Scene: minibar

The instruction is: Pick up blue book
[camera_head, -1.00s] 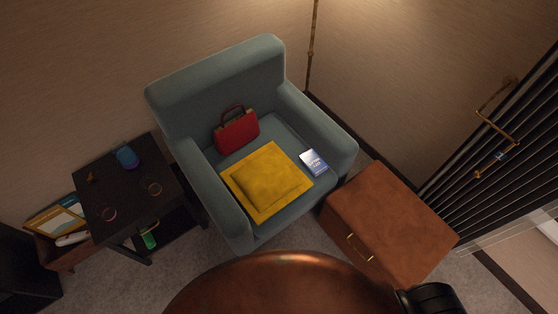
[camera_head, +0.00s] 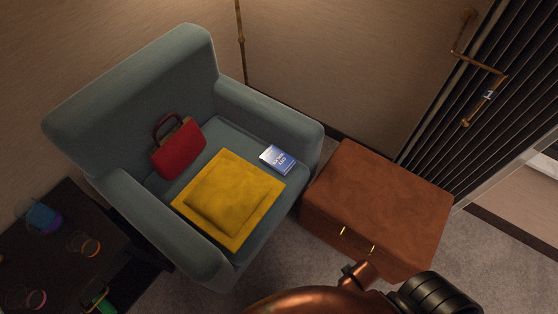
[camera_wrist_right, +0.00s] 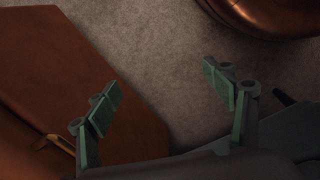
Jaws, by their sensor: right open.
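The blue book (camera_head: 278,159) lies flat on the seat of the grey-green armchair (camera_head: 262,108), near the inner side of the chair's right armrest. It is small, with pale lettering on its cover. My right gripper (camera_wrist_right: 165,90) shows in the right wrist view with its two green-padded fingers spread wide and nothing between them. It is over the carpet beside the brown leather cabinet (camera_wrist_right: 45,70), apart from the book. The book is not in the wrist view. My left gripper is not in either view.
A yellow cushion (camera_head: 228,198) lies on the seat left of the book, and a red handbag (camera_head: 178,150) stands behind it. The brown cabinet (camera_head: 385,195) stands right of the chair. A dark side table (camera_head: 60,250) with glasses is at lower left.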

